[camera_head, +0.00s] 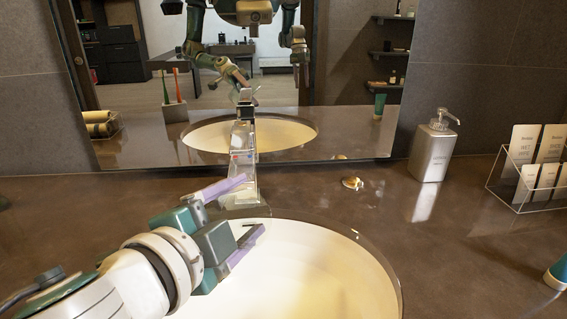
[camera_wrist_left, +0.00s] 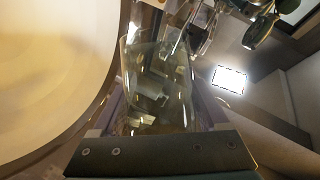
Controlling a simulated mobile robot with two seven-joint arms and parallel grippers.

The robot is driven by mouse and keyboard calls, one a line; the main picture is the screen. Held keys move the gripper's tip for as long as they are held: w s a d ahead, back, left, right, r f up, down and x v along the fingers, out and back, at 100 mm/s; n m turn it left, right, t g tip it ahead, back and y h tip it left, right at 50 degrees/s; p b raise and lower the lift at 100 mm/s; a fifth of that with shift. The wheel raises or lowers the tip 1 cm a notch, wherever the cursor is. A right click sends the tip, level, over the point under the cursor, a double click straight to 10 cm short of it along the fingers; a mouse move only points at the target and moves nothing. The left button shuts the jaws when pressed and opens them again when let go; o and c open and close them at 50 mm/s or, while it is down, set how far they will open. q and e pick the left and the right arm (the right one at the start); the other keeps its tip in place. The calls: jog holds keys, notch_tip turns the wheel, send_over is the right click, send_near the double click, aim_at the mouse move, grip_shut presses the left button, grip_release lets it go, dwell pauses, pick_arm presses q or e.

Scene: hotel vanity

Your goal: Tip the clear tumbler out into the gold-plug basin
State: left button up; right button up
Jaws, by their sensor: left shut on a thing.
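My left gripper (camera_head: 254,204) reaches in from the left, its two purple fingers over the back left rim of the cream basin (camera_head: 330,270). It is shut on the clear tumbler (camera_wrist_left: 158,85), which fills the space between the fingers in the left wrist view. In the head view the see-through tumbler is hard to make out against the tap and counter, so its tilt and contents cannot be told. The basin also shows at the left of the wrist view (camera_wrist_left: 45,70). No plug can be made out. My right gripper is not directly in view.
A metal tap (camera_head: 243,150) stands behind the basin, close to my left fingers. A small gold-coloured item (camera_head: 352,183) lies on the counter. A soap dispenser (camera_head: 432,150) and a clear card holder (camera_head: 530,170) stand right. The mirror (camera_head: 340,130) reflects my arms.

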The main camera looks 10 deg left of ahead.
pick_arm(q)
jog(key=shift+w+a+r+n+g+h+p, duration=0.15)
jog(key=shift+a+r+n+g+h+p, duration=0.2)
jog(key=shift+n+p, duration=0.3)
jog(key=shift+w+a+f+n+g+h+p, duration=0.15)
jog(key=shift+n+g+h+p, duration=0.15)
jog(key=shift+n, duration=0.35)
jog(key=n+h+p, duration=0.1)
jog(key=d+n+g+p, duration=0.1)
jog(key=n+p, duration=0.1)
jog(key=shift+s+d+g+h, duration=0.25)
jog(key=shift+s+h, duration=0.1)
jog(key=shift+s, duration=0.05)
jog(key=shift+s+d+n+h+p, duration=0.15)
jog(key=shift+d+n+h+p, duration=0.15)
jog(key=shift+n, duration=0.2)
jog(key=shift+s+d+n+g+h, duration=0.3)
jog(key=shift+d+n+g+h, duration=0.15)
jog(key=shift+n, duration=0.25)
pick_arm(e)
notch_tip(320, 180, up, 7)
jog(key=shift+f, duration=0.2)
